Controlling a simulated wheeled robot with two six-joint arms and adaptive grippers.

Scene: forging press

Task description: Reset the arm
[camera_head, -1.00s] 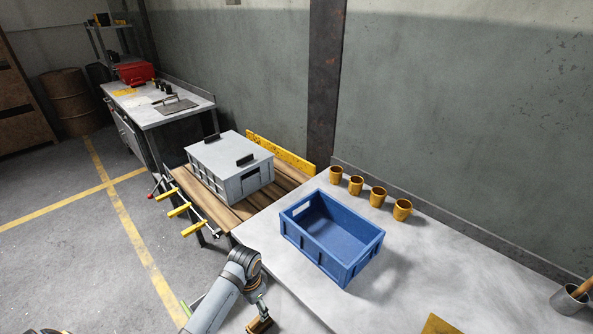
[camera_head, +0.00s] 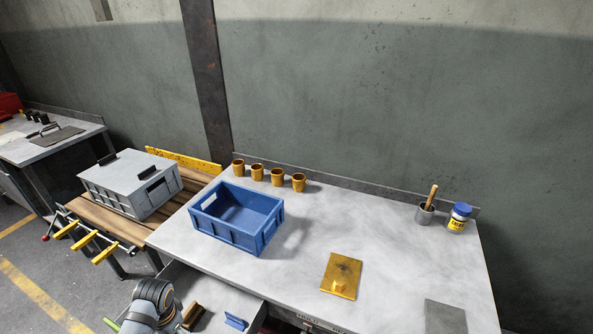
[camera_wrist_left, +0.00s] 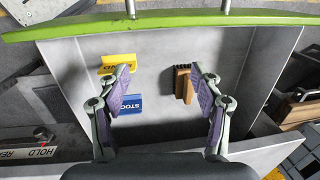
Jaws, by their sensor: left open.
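My left gripper (camera_wrist_left: 164,86) is open in the left wrist view, with two purple-padded fingers spread apart and nothing between them. It is over an open grey drawer (camera_wrist_left: 150,48) with a green front edge. A yellow block (camera_wrist_left: 113,63) and a blue lettered block (camera_wrist_left: 127,105) lie near the left finger, and a brown block with dark bristles (camera_wrist_left: 184,84) lies by the right finger. I cannot tell whether the fingers touch them. In the head view my left arm (camera_head: 152,303) reaches in at the bottom left; its fingers are hidden. My right gripper is not in view.
The workbench (camera_head: 380,225) holds a blue crate (camera_head: 237,216), several orange cups (camera_head: 276,176), a gold plate (camera_head: 342,274), a grey pot (camera_head: 424,214) and a blue-lidded jar (camera_head: 460,217). A grey lidded crate (camera_head: 132,182) stands on wooden slats at left.

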